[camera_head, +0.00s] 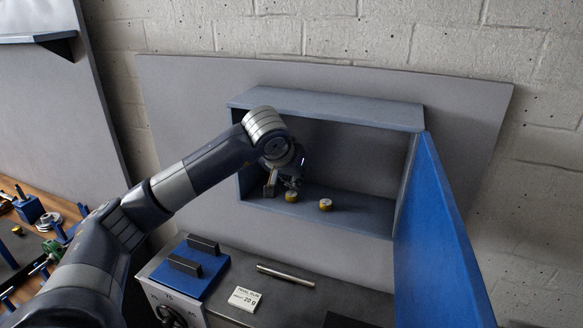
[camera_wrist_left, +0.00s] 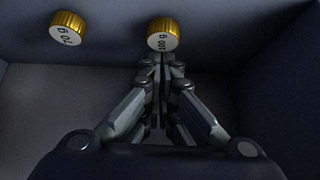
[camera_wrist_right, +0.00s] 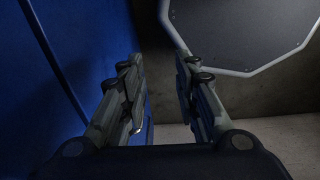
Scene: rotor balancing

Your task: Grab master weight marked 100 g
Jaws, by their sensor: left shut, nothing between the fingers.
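The 100 g weight (camera_head: 291,196) is a small brass-sided cylinder with a pale marked top, standing on the floor of the open grey wall cabinet. My left gripper (camera_head: 292,184) reaches into the cabinet above and beside this weight. In the left wrist view its fingers (camera_wrist_left: 160,62) are together with nothing between them; whether they touch the weight I cannot tell. A similar weight (camera_head: 325,204), apparently marked 70 g (camera_wrist_left: 68,30), stands to its right. My right gripper (camera_wrist_right: 158,70) is open and empty.
The blue cabinet door (camera_head: 435,235) stands open on the right. The grey cabinet (camera_head: 325,108) has walls and a top close around my left gripper.

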